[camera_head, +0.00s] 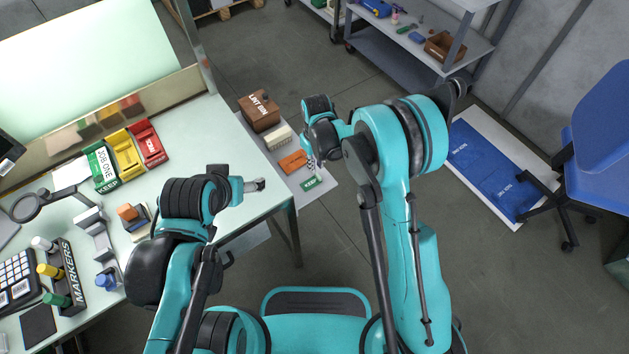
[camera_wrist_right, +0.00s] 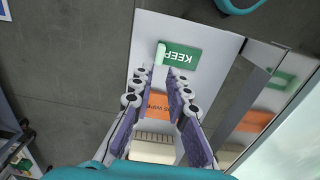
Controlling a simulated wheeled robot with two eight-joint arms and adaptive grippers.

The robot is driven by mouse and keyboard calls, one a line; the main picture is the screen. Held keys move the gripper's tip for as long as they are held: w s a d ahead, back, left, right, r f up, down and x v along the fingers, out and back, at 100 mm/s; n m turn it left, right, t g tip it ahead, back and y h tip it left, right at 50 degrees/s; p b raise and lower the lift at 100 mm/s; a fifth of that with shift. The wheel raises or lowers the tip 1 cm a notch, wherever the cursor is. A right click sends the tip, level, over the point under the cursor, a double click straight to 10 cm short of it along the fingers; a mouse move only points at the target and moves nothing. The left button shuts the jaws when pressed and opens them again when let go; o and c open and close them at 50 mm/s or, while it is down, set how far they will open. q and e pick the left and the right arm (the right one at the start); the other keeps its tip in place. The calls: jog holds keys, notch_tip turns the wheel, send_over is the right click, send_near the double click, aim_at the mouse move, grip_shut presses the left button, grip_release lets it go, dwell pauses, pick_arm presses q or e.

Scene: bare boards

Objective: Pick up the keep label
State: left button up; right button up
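The keep label (camera_head: 312,183) is a small green piece with white lettering, lying on a pale low surface beside the table. In the right wrist view the keep label (camera_wrist_right: 183,57) lies just beyond the fingertips, its lettering upside down, with a paler green strip at its left end. My right gripper (camera_head: 312,165) hangs above the pale surface near the label. In the wrist view the right gripper (camera_wrist_right: 161,70) has its fingers apart, with nothing held between them. My left gripper (camera_head: 255,185) is over the table edge, seen edge-on, so its opening cannot be told.
An orange labelled piece (camera_head: 293,161), a cream block (camera_head: 279,137) and a brown bin (camera_head: 259,111) line the same pale surface (camera_head: 325,194). The table (camera_head: 240,150) with its leg stands close to the left.

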aim_at(317, 174)
notch_tip(317, 174, down, 5)
jog(key=shift+d+f+b, duration=0.1)
jog(key=shift+f+b, duration=0.1)
jog(key=shift+b, duration=1)
jog(key=c, duration=0.4)
jog(key=shift+o, duration=0.2)
jog(key=shift+r, duration=0.15)
